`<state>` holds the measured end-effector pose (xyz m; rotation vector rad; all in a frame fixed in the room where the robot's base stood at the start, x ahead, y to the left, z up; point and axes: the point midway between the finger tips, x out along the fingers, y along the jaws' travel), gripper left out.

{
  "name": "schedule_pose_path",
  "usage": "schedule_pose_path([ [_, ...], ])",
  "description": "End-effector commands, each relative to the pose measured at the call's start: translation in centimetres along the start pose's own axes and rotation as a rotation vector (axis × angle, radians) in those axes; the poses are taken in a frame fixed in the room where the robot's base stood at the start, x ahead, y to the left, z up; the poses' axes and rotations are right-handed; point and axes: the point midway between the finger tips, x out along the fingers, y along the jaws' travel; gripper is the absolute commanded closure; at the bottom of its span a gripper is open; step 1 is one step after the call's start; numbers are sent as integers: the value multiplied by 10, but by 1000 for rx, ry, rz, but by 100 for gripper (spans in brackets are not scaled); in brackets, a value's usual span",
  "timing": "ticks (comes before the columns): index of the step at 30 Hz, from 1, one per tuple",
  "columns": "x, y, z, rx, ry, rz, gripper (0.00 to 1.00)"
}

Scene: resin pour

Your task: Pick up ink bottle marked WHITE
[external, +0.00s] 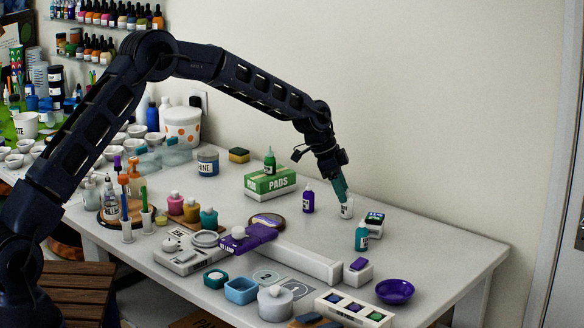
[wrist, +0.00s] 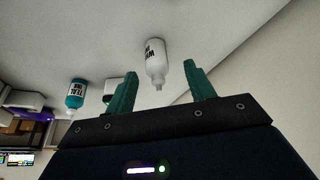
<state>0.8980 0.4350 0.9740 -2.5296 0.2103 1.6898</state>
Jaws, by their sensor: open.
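The white ink bottle (external: 347,210) stands on the table towards the right, just under my gripper (external: 341,193). In the wrist view the bottle (wrist: 154,55) appears upside down, with its dark lettering partly readable as WHITE. It lies in the gap between the two green fingers of my gripper (wrist: 160,72), with space on both sides. The fingers are apart and hold nothing. In the external view the fingers partly cover the bottle's top.
A teal ink bottle (external: 361,237) stands in front, also seen in the wrist view (wrist: 76,95). A small box with a dark top (external: 374,220) is close on the right. A purple bottle (external: 308,197) stands to the left. The table's far right is clear.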

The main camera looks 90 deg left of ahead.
Motion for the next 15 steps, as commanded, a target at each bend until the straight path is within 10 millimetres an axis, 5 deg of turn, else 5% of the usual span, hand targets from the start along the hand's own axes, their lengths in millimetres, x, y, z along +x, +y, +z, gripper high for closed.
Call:
schedule_pose_path([
  [15,51,5,0,1,0,0,46],
])
